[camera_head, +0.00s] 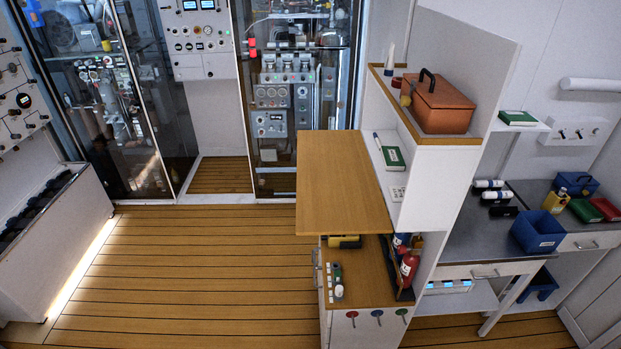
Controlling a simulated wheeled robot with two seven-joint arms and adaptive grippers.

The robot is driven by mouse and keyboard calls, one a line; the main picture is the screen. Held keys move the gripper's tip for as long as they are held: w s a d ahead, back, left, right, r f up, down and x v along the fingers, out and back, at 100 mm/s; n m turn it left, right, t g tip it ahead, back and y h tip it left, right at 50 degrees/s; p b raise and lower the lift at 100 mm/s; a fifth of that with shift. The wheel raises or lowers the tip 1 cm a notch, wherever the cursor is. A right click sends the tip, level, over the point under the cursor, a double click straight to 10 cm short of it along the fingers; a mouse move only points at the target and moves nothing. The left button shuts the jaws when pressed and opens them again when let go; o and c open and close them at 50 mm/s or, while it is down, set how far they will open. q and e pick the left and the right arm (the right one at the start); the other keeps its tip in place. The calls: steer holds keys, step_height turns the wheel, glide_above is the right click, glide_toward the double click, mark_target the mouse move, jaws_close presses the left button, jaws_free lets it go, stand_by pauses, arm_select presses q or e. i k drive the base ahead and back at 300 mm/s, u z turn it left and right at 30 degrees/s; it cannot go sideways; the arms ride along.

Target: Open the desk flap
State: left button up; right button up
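A wooden panel (343,185), which looks like the desk flap, juts out to the left from the white shelf unit (450,175) in the head view. It looks about level, with its top bare. Its hinge and underside are hidden. Below it is a lower wooden desk top (365,291) on a white cabinet. A metal handle (315,268) shows at the left side of this cabinet. Neither of my grippers is in view.
The lower top holds a red extinguisher (409,265) and small items. An orange toolbox (441,104) stands on the upper shelf. At right, a grey workbench (473,238) holds a blue bin (537,231). The plank floor (190,265) at left is clear.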

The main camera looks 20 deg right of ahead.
mark_target(338, 191)
steer(key=z, duration=0.15)
steer(key=k, duration=0.25)
steer(key=u, duration=0.7)
steer(key=i, duration=1.4)
steer(key=z, duration=0.55)
